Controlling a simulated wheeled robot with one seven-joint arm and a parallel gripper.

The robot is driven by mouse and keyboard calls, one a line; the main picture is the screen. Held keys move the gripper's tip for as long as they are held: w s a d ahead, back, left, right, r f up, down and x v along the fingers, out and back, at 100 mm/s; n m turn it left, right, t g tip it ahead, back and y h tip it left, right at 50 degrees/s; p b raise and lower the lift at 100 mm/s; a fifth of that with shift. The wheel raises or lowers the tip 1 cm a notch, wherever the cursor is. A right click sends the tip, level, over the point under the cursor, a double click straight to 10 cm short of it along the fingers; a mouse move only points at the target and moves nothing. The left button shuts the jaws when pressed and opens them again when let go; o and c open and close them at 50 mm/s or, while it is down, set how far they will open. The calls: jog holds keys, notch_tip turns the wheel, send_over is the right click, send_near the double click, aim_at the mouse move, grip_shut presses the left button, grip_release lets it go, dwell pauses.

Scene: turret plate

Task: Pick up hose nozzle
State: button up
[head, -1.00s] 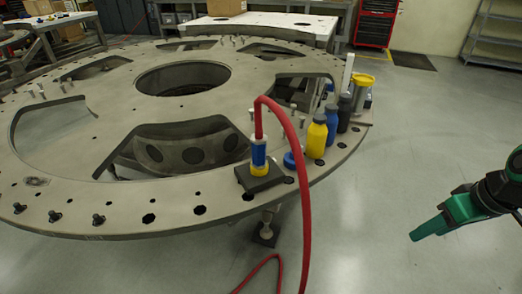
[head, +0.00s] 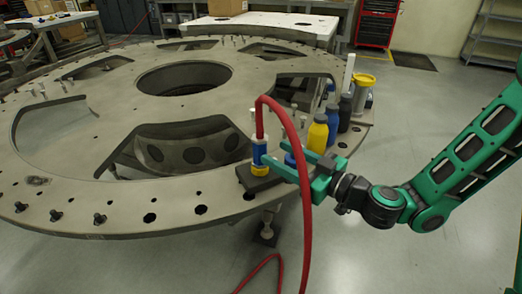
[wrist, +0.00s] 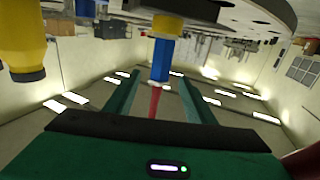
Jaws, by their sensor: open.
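The hose nozzle (head: 259,153) stands upright on a dark block (head: 259,179) near the plate's front edge. It has a blue body and a yellow base, and a red hose (head: 306,215) arches from its top down to the floor. My gripper (head: 275,153) is open and level, reaching in from the right at the nozzle. In the wrist view, which is upside down, the blue nozzle body (wrist: 160,58) shows centred between the two green fingers of my gripper (wrist: 160,76). I cannot tell whether either finger touches it.
A yellow bottle (head: 317,135) stands close behind my fingers, with a blue bottle (head: 331,120) and a dark bottle (head: 344,113) beyond. A yellow-rimmed cup (head: 363,95) is farther back. The round metal plate (head: 110,135) has large openings. Floor at right is clear.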

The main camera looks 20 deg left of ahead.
jog(key=shift+w+a+r, duration=0.1)
jog(key=shift+w+a, duration=0.1)
jog(key=x, duration=1)
jog(key=shift+a+r, duration=0.1)
jog(key=shift+a, duration=0.15)
jog(key=shift+c, duration=0.6)
jog(key=c, duration=1.1)
grip_shut()
jog(key=shift+r, duration=0.1)
